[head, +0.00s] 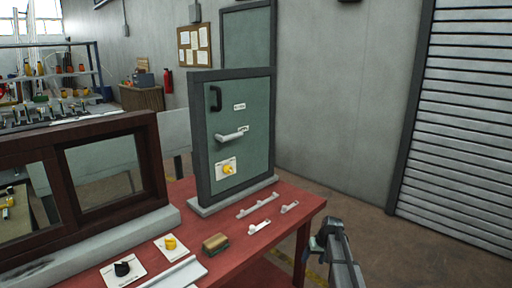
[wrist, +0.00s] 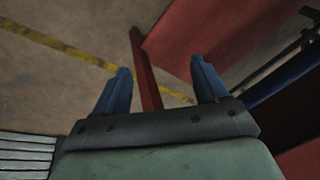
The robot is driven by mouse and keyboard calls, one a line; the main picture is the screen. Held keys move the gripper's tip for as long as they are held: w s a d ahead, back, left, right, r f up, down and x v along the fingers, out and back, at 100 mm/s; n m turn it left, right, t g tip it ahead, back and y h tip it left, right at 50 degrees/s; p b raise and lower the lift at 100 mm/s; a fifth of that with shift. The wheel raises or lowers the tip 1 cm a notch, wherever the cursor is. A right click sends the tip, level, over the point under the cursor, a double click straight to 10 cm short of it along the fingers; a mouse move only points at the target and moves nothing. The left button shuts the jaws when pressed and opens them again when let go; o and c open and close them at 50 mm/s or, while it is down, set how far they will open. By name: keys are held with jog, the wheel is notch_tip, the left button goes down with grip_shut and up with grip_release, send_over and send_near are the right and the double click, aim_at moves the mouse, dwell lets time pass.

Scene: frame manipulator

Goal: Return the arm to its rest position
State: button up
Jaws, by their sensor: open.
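My gripper (head: 322,238) is at the lower right in the head view, beside the right edge of the red table (head: 307,207) and apart from it. In the wrist view my gripper (wrist: 160,90) shows two blue fingers spread wide with nothing between them. Behind the fingers are the floor, a red table leg (wrist: 145,70) and the underside or side of the table. Part of my arm shows at the bottom right of the head view.
A framed green door panel (head: 222,180) with handles stands upright on the table. A dark red window frame (head: 148,150) stands to its left. A brown-green block (head: 216,244), a yellow knob (head: 170,243) and a black knob (head: 122,268) are near the front. The floor to the right is clear.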

jog(key=s+a+f+g+h, duration=0.1)
jog(key=s+a+f+g, duration=0.15)
jog(key=s+f, duration=1)
jog(key=s+a+f+g, duration=0.25)
jog(key=s+f, duration=0.75)
jog(key=s, duration=0.5)
jog(key=s+a+f+g, duration=0.1)
jog(key=s+f, duration=0.2)
jog(key=s, duration=1.3)
jog(key=s+a+f+m+g+h, duration=0.1)
jog(key=s+f+g, duration=0.1)
jog(key=s, duration=1.4)
jog(key=shift+f+g+h, duration=0.3)
jog(key=shift+f, duration=0.55)
